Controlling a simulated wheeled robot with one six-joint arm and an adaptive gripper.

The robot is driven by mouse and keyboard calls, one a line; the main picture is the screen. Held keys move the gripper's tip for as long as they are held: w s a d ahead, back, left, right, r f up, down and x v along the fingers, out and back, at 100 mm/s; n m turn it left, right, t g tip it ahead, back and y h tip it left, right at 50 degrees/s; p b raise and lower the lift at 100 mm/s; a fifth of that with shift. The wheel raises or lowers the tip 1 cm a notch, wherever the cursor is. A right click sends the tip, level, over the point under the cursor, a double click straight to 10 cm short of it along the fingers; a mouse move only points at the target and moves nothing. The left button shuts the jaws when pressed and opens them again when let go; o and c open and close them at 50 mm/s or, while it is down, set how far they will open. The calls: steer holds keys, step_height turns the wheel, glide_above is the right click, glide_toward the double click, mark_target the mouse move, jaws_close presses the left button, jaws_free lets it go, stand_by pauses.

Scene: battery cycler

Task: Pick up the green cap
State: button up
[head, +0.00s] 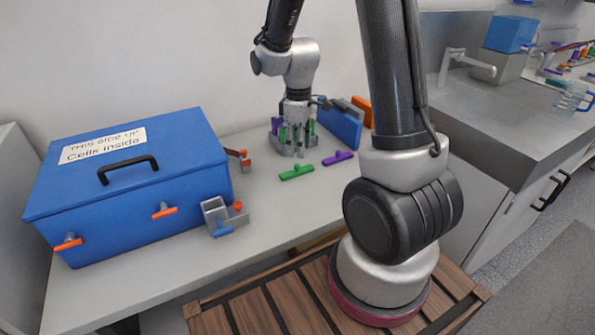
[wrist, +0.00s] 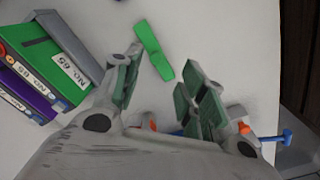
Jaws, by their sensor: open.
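The green cap (head: 297,172) is a small bar with a raised middle, lying on the grey table in front of my gripper (head: 297,150) in the head view. In the wrist view the green cap (wrist: 153,50) lies between and beyond the fingertips of my gripper (wrist: 160,70). My gripper is open and points down above the table. Nothing is held between its fingers, and the cap seems apart from them.
A purple cap (head: 338,158) lies just right of the green one. A large blue box (head: 130,185) stands at left, with a small grey holder (head: 217,212) beside it. Labelled green and purple cells (wrist: 40,60) stand behind my gripper.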

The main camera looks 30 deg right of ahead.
mark_target(297, 165)
steer(key=f, duration=0.7)
steer(key=shift+w, duration=0.4)
jaws_close()
